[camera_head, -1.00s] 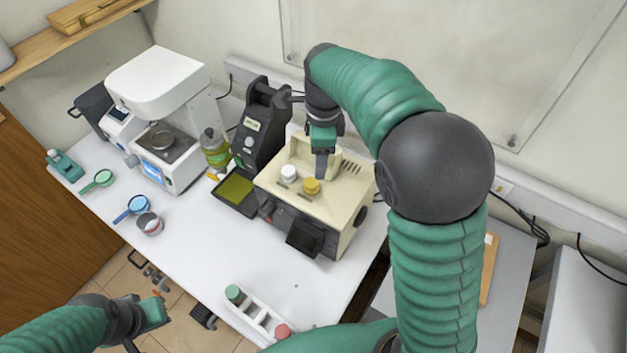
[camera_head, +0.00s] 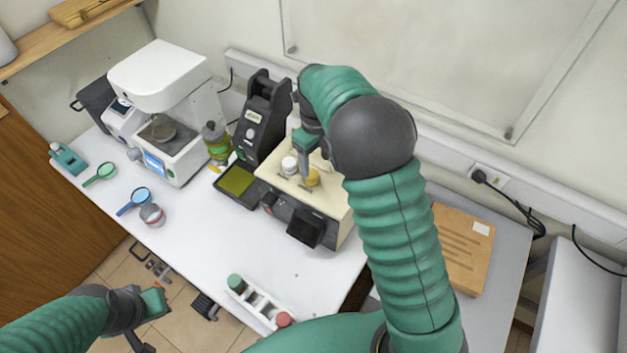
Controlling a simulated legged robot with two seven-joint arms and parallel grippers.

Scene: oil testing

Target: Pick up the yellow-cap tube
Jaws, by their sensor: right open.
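The yellow-cap tube (camera_head: 312,178) sits in the top of the cream machine (camera_head: 272,182), with only its cap showing. A white-cap tube (camera_head: 289,165) sits just to its left in the same machine. My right gripper (camera_head: 304,168) is open and points down over the machine top, its fingers close to the yellow cap and between the two caps in the picture. I cannot tell whether a finger touches the cap. My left gripper (camera_head: 152,303) hangs beyond the table's front edge at lower left, away from the tubes; its jaw opening is unclear.
A white rack (camera_head: 262,304) with a green-cap and a red-cap tube stands at the table's front edge. A black device (camera_head: 262,118), a bottle (camera_head: 216,142) and a white machine (camera_head: 165,80) stand left of the cream machine. The front middle of the white table is clear.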

